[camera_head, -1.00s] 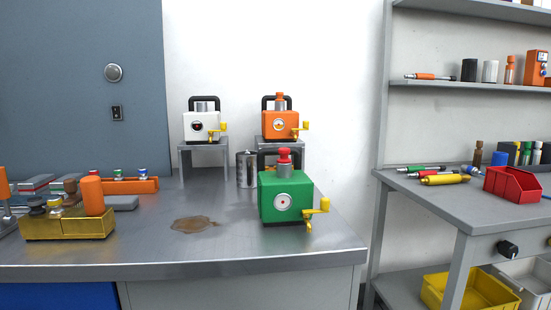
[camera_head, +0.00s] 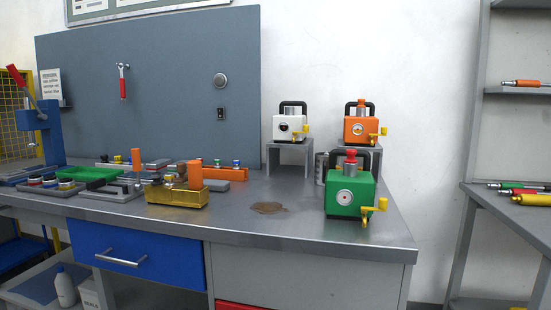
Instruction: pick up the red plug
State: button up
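The red plug (camera_head: 350,156) sits upright on top of the green box-shaped device (camera_head: 349,192), partly framed by the device's black handle. The green device stands near the right front of the metal workbench (camera_head: 285,232). It has a round white gauge on its front and a yellow crank at its right side. My gripper is not in view.
A white device (camera_head: 289,124) and an orange device (camera_head: 361,127) stand on small grey stands behind the green one. A metal cylinder is partly hidden beside it. A brown stain (camera_head: 268,208) marks the bench.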

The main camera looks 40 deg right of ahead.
aim_at(350, 153)
jog(key=u, duration=1.65)
jog(key=k, duration=0.8)
jog(key=z, duration=1.7)
